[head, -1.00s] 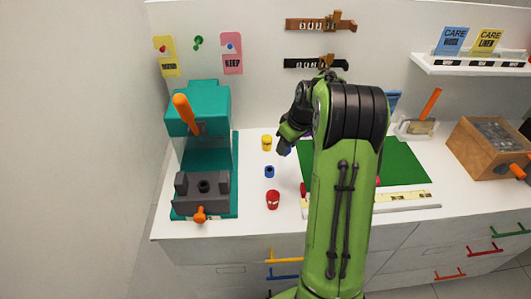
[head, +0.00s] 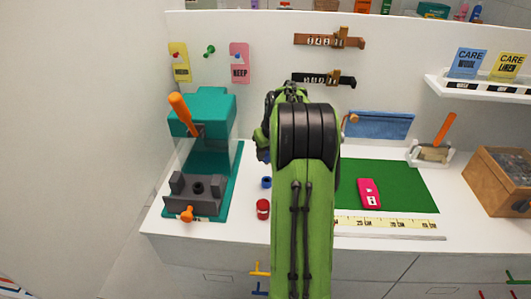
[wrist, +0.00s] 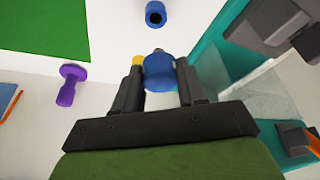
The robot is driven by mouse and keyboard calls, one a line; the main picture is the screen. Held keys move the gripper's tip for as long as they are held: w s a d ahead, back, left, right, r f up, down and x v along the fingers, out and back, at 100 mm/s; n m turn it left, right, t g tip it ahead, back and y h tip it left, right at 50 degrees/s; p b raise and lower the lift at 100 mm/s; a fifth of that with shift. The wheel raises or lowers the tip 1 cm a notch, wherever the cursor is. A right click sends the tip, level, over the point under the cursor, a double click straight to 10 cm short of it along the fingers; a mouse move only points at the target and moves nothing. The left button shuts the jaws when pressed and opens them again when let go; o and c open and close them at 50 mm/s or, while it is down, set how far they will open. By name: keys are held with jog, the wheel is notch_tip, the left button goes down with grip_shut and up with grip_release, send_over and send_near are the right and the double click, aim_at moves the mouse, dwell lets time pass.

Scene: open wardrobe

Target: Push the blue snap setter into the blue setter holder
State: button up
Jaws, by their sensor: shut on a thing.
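The blue snap setter (wrist: 160,72) is between the two dark fingers of my gripper (wrist: 159,68), which is shut on it. The blue setter holder (wrist: 155,14) is a small blue ring with a dark hole, ahead of the fingertips at the wrist view's top edge and apart from the setter. In the head view the holder (head: 266,182) stands upright on the white worktop, below my gripper. There my gripper is mostly hidden by my green arm, and only a bit of blue shows under it.
A red holder (head: 263,209) stands in front of the blue one. A yellow one (wrist: 138,61) is partly behind a finger. The teal press (head: 210,120) is close on the left. A purple piece (wrist: 68,85) and the green mat (head: 400,185) lie on the other side.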

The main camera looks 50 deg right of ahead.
notch_tip(320, 180, down, 6)
jog(key=b, duration=0.4)
jog(key=shift+f+b, duration=1.05)
jog(key=shift+f, duration=0.5)
dwell(1.7)
jog(key=o, duration=1.2)
jog(key=shift+o, duration=0.2)
jog(key=shift+r, duration=0.15)
jog(key=p+v, duration=0.4)
jog(key=v, duration=1.1)
jog(key=shift+r+p, duration=0.25)
jog(key=shift+p, duration=0.05)
jog(key=shift+a, duration=0.1)
